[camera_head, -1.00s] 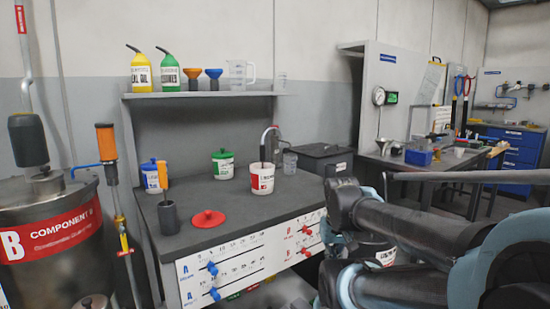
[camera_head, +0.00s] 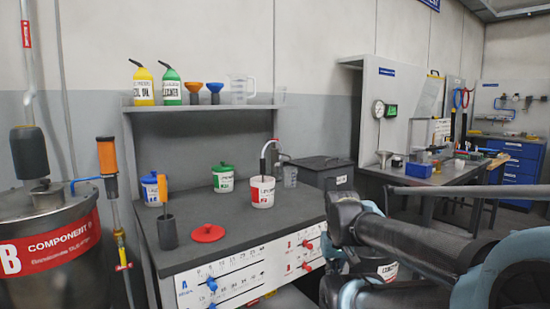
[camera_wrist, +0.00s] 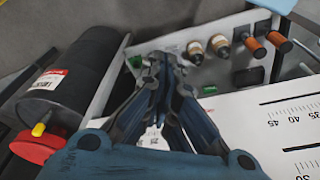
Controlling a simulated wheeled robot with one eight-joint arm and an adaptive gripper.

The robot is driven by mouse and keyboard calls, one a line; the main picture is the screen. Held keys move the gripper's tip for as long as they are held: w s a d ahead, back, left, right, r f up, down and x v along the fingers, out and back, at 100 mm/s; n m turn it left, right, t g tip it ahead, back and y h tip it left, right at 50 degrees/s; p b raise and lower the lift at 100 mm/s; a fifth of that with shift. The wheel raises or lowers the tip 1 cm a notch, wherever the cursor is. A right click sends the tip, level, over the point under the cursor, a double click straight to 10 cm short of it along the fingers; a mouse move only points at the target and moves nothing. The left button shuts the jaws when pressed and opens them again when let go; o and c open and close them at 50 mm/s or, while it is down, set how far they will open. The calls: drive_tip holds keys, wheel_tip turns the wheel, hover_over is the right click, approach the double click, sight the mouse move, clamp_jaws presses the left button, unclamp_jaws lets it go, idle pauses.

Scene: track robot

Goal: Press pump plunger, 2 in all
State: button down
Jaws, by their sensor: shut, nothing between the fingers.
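In the head view, a white tub with a red label (camera_head: 262,193) stands on the bench; a dark stem with a pale curved tube rises from it. An orange-topped upright pump (camera_head: 106,155) stands left of the bench. I cannot tell which part is the pump plunger. In the wrist view, my gripper (camera_wrist: 162,62) is shut and empty, its fingertips in front of a pale panel (camera_wrist: 215,75) with several brown, cream-tipped and orange-ended knobs (camera_wrist: 277,41). No contact with a knob shows. The gripper's fingers do not show in the head view.
A dark cylinder with a red cap (camera_wrist: 38,147) lies left of my gripper. A white scale board (camera_wrist: 265,115) is at the right. On the bench (camera_head: 180,255) are a red lid (camera_head: 208,233), a dark cup (camera_head: 167,232) and blue- and green-lidded tubs. The steel drum (camera_head: 50,265) stands left.

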drive_tip(key=w+r+t, duration=0.1)
drive_tip(key=w+r, duration=0.3)
drive_tip(key=w, duration=0.1)
drive_tip(key=w+r+t, duration=0.2)
drive_tip(key=w+r, duration=0.2)
drive_tip(key=w, duration=0.1)
drive_tip(key=w+a+r+t, duration=0.1)
drive_tip(key=w+r, duration=0.3)
drive_tip(key=shift+w+t+y, duration=0.3)
drive_tip(key=shift+w, duration=0.1)
drive_tip(key=w+a+r+n+t+y, duration=0.2)
drive_tip(key=w+r, duration=0.8)
drive_tip(key=w, duration=0.3)
drive_tip(key=w+a+r+n+t+y, duration=0.2)
drive_tip(key=w+a+r+y, duration=0.1)
drive_tip(key=w+r, duration=0.7)
drive_tip(key=w+a+r+n+t+y, duration=0.1)
drive_tip(key=w+a+r+n+y, duration=0.1)
drive_tip(key=w+r, duration=0.8)
drive_tip(key=w, duration=0.5)
drive_tip(key=shift+w+a+n+t+y, duration=0.3)
drive_tip(key=shift+w+a+t+y, duration=0.1)
hover_over(275, 140)
drive_tip(key=d, duration=0.1)
drive_tip(key=shift+w+f, duration=0.25)
drive_tip(key=shift+f, duration=1)
wheel_tip(275, 140, down, 4)
drive_tip(key=shift+s+d+r, duration=0.1)
drive_tip(key=shift+s+d, duration=0.05)
